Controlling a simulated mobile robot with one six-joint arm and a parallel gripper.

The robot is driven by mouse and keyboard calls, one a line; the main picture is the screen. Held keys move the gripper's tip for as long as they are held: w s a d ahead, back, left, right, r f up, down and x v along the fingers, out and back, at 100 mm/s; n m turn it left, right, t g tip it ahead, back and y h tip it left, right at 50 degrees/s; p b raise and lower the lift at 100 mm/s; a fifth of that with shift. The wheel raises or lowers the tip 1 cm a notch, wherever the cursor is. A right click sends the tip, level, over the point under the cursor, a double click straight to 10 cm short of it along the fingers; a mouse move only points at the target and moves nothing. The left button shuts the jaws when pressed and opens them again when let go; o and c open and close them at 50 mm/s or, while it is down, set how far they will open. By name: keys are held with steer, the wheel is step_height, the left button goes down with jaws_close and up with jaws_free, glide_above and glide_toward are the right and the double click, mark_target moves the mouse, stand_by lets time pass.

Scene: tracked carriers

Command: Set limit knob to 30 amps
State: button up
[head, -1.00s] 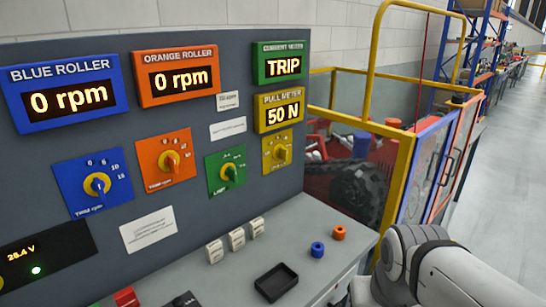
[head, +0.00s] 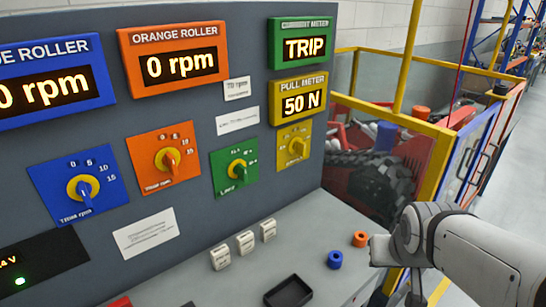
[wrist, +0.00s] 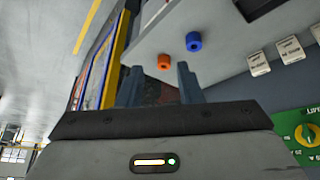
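The green current meter (head: 303,45) above shows TRIP. In the wrist view, part of the green plate (wrist: 290,118) with its knob (wrist: 309,133) shows at the right edge, upside down. My gripper (wrist: 159,84) is open and empty, its two fingers apart. It is away from the knob, with the desk's right end and the rings beyond its fingers.
Several white blocks (head: 245,241), a blue ring (head: 335,259), an orange ring (head: 360,239) and a black tray (head: 289,293) are on the desk. A yellow-railed enclosure (head: 433,165) stands at right.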

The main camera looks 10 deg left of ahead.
steer(key=w+a+n+t+y, duration=0.1)
steer(key=w+a+t, duration=0.1)
steer(key=w, duration=0.2)
steer(key=w+a+n+t, duration=0.1)
steer(key=w+a, duration=0.2)
steer(key=w, duration=0.2)
steer(key=n+t+y, duration=0.3)
steer(key=n+y, duration=0.4)
steer(key=y, duration=0.6)
glide_toward(245, 174)
steer(key=x, duration=0.2)
steer(key=p+x, duration=0.2)
steer(key=x, duration=0.5)
steer(key=shift+w+f+p, duration=0.15)
steer(key=shift+w+p, duration=0.05)
steer(key=shift+p, duration=0.2)
steer(key=shift+c, duration=0.3)
jaws_close()
steer(key=shift+a, duration=0.1)
